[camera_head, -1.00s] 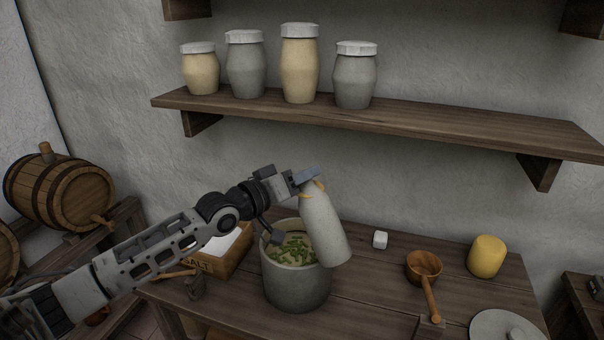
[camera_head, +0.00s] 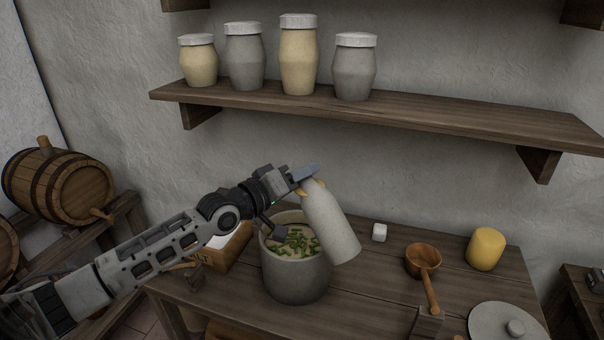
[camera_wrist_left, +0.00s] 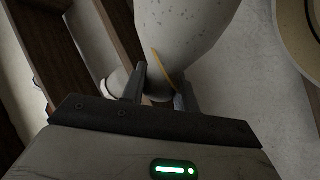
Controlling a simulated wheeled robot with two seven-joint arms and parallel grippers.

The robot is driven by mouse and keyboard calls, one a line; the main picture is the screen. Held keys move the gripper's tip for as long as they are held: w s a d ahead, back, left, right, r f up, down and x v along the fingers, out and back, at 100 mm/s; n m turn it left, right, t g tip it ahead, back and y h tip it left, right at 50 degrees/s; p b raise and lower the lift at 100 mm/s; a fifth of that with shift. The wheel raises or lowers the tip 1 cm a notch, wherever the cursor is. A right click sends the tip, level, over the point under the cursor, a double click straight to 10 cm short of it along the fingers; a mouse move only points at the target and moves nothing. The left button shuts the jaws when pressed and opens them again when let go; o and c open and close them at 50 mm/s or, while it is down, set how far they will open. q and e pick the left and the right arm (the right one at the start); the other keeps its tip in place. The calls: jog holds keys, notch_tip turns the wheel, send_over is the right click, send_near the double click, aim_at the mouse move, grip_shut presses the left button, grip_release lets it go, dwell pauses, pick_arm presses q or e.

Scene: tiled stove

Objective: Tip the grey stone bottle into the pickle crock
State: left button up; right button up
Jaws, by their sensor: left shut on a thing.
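The grey stone bottle (camera_head: 330,222) is held by its neck in my left gripper (camera_head: 308,182), which is shut on it. The bottle leans, with its neck at the upper left and its base at the lower right. It is in front of or over the right rim of the pickle crock (camera_head: 295,280); I cannot tell if they touch. The crock stands upright and open, with green pieces in pale liquid. In the left wrist view, my left gripper's fingers (camera_wrist_left: 160,88) close around the neck of the speckled bottle (camera_wrist_left: 190,30). My right gripper is not in view.
A salt box (camera_head: 228,248) stands left of the crock. A shelf (camera_head: 400,117) with lidded jars hangs above.

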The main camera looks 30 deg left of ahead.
pick_arm(q)
jog(key=shift+f+n+b, duration=0.55)
jog(key=shift+f+n, duration=0.2)
jog(key=shift+n, duration=0.25)
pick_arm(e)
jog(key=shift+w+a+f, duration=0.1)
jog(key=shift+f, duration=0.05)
pick_arm(q)
jog(key=shift+f+n+b, duration=0.55)
jog(key=shift+f+n, duration=0.05)
jog(key=shift+f, duration=0.15)
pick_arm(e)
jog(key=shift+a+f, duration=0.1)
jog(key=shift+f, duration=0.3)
pick_arm(q)
jog(key=shift+f+n+b, duration=0.3)
jog(key=shift+f+b, duration=0.05)
jog(key=shift+f, duration=0.05)
grip_shut()
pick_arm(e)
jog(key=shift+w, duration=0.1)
pick_arm(q)
jog(key=shift+f+n+b, duration=0.4)
jog(key=shift+f+b, duration=0.1)
jog(key=shift+f, duration=0.05)
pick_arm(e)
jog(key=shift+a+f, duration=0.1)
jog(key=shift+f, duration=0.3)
